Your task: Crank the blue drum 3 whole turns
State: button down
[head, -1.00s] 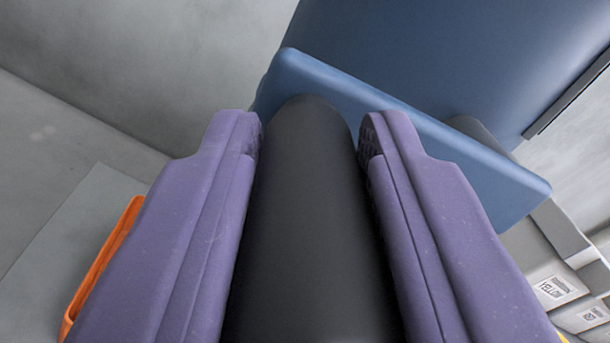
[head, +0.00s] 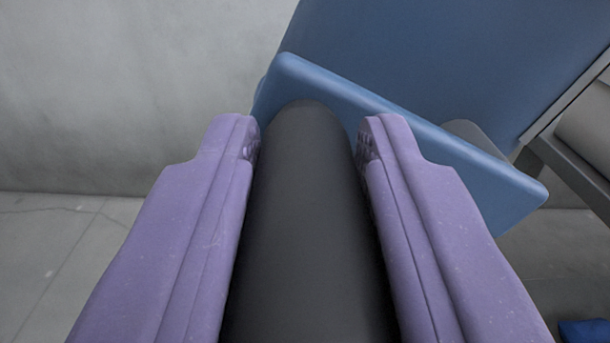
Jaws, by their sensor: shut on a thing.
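The blue drum (head: 440,60) fills the upper right of the head view. Its flat blue crank arm (head: 470,160) slants across in front of it, from upper left to lower right. A dark grey crank handle (head: 308,220) sticks out from the arm's left end towards me. My gripper (head: 310,135) has its two purple fingers on either side of this handle and is shut on it. A dark round hub (head: 465,132) shows partly behind the crank arm. The handle's near end is cut off by the picture's lower edge.
A grey wall (head: 130,90) stands at the left and a grey tiled floor (head: 50,245) lies below it. A dark grey frame bar (head: 570,170) runs beside the drum at the right. A blue object (head: 585,330) shows partly at the lower right corner.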

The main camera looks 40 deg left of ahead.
dwell(0.4)
jog(key=c, duration=0.8)
grip_release()
jog(key=shift+c, duration=0.2)
jog(key=shift+d, duration=0.1)
jog(key=v, duration=0.7)
jog(key=shift+s+d, duration=0.25)
jog(key=shift+s, duration=0.05)
